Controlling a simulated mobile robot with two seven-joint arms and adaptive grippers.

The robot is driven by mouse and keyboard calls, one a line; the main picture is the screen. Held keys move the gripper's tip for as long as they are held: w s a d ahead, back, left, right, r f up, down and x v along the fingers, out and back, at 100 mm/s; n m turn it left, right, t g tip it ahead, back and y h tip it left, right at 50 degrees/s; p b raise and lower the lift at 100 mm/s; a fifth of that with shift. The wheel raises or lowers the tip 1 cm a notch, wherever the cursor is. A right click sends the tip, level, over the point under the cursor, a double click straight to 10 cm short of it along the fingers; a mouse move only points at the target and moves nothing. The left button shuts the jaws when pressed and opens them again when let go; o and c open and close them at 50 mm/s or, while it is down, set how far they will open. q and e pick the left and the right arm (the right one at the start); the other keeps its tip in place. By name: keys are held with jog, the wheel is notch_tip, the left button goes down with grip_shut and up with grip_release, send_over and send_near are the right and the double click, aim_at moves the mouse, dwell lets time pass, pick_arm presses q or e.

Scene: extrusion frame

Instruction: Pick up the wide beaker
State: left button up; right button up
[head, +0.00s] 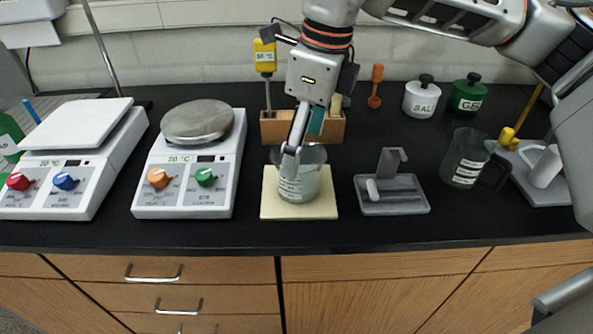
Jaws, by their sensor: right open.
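The wide beaker (299,187) is clear glass with white markings and a flared rim. It stands upright on a square cream pad (269,205) near the front of the black bench. My right gripper (303,152) points down over the beaker from above and is open. One grey finger overlaps the rim and upper wall in the picture; a teal pad shows on the other finger. I cannot tell whether either finger touches the glass. The gripper hides part of the rim. My left gripper is not in view.
A hot plate (188,178) is to the left, a grey stand (394,206) to the right. A dark glass jug (464,157) and lidded jars (421,99) stand farther right.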

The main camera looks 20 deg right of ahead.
jog(key=f, duration=0.5)
jog(key=w+a+f, duration=0.1)
jog(key=f, duration=0.2)
jog(key=c, duration=1)
